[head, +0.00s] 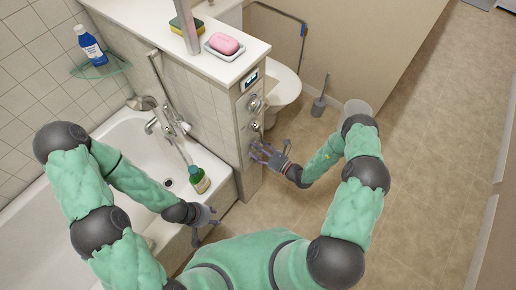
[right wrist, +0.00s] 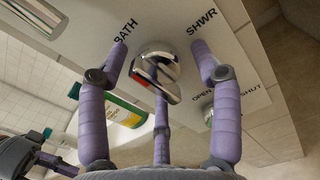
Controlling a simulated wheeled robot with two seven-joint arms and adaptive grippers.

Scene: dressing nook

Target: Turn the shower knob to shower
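In the right wrist view, a round chrome shower knob (right wrist: 155,68) with a raised grip and a red mark sits on a pale panel (right wrist: 230,55). The label BATH is at its left and SHWR at its right. I cannot tell which label the knob points to. My right gripper (right wrist: 161,62) is open, its purple fingers spread around the knob; contact is unclear. In the head view my right gripper (head: 264,153) is at the low part of the panel and hides the knob there. My left gripper (head: 208,219) is open and empty by the tub's near end.
A second knob (right wrist: 208,113) marked OPEN and SHUT is close to the right finger. More chrome controls (head: 253,103) sit higher on the panel. A green bottle (head: 199,180) stands on the bathtub (head: 130,128) rim. A toilet (head: 283,88) is behind; the floor at right is free.

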